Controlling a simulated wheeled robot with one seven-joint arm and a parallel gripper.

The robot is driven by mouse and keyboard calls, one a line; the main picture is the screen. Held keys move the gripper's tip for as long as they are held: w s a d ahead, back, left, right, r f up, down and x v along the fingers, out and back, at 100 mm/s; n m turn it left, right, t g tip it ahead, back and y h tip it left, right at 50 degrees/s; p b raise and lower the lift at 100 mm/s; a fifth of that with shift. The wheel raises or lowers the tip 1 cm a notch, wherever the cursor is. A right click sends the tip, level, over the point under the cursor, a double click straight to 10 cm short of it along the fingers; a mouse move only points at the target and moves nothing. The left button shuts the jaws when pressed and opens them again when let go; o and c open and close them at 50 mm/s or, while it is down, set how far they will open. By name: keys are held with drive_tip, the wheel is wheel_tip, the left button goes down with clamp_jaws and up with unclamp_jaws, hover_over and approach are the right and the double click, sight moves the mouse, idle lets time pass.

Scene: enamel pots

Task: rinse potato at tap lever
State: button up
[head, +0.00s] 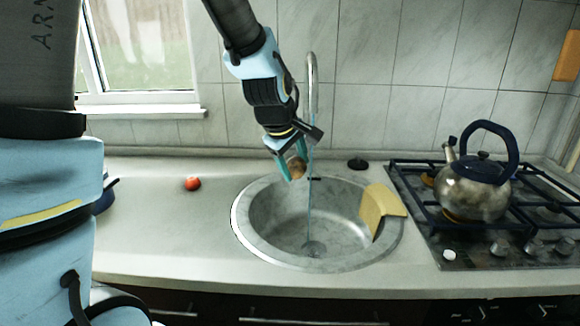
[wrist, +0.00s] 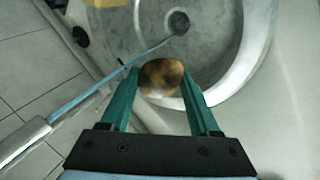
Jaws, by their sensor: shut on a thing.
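My gripper (head: 291,167) is shut on a brown potato (head: 297,168) and holds it above the left back part of the round sink (head: 262,228). In the wrist view the potato (wrist: 161,77) sits between the two green fingertips. The tap (head: 311,75) rises behind the sink, partly hidden by my arm. A thin blue stream of water (head: 310,215) runs from it to the drain. The stream (wrist: 130,66) passes close beside the potato in the wrist view; I cannot tell whether it touches. A small dark knob (head: 357,163) on the counter behind the sink may be the tap lever.
A yellow cloth (head: 380,208) hangs over the sink's right rim. A kettle (head: 475,188) stands on the gas hob (head: 455,244) at the right. A red tomato-like thing (head: 192,183) lies on the counter at the left. The counter left of the sink is mostly clear.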

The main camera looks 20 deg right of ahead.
drive_tip(key=w+d+f, duration=0.2)
drive_tip(key=w+d, duration=0.4)
drive_tip(key=d, duration=0.1)
drive_tip(key=shift+w+d, duration=0.3)
drive_tip(key=shift+w, duration=0.05)
idle(0.5)
